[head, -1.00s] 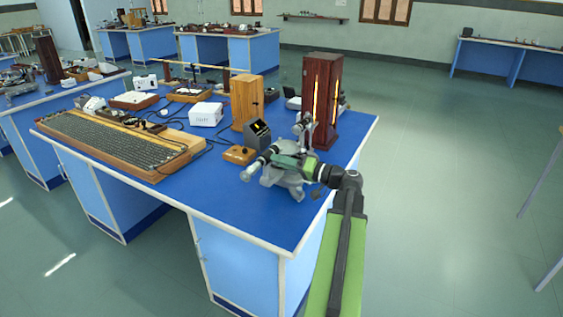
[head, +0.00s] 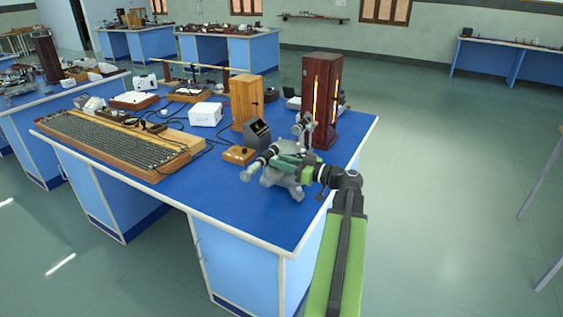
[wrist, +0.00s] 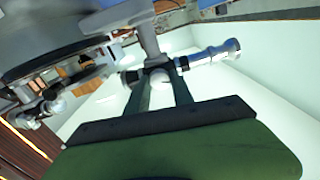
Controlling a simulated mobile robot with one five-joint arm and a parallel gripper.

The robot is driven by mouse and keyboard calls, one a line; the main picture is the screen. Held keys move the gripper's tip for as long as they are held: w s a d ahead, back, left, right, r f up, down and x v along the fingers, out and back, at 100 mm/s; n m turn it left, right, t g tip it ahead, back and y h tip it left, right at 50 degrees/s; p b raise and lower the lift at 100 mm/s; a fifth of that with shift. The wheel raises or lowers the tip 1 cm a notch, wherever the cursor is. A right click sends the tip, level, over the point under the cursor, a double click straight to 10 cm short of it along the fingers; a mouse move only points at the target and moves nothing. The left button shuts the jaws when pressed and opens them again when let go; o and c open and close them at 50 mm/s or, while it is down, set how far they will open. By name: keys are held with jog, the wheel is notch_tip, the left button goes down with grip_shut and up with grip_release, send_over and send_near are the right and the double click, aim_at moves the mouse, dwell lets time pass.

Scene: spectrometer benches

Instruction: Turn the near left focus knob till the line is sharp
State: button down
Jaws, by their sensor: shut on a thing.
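The grey spectrometer (head: 283,181) stands on the near bench, with a telescope tube (head: 263,160) reaching left. My gripper (head: 283,159) is at this tube, its green fingers level with it. In the wrist view, my gripper (wrist: 160,82) is shut with its two fingers on either side of a pale round focus knob (wrist: 158,77) under the tube. The silvery tube end (wrist: 215,54) extends right of the fingers.
A dark wooden lamp housing (head: 321,100) with glowing slits stands close behind the spectrometer. A wooden block (head: 246,101), a small wooden box (head: 239,155) and a long wire-wound board (head: 115,140) are further left. The blue bench top (head: 240,212) is clear in front.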

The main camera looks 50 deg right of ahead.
jog(key=shift+n, duration=0.5)
jog(key=c, duration=1.1)
grip_release()
jog(key=v, duration=1.7)
jog(key=shift+s, duration=0.2)
jog(key=shift+f, duration=0.1)
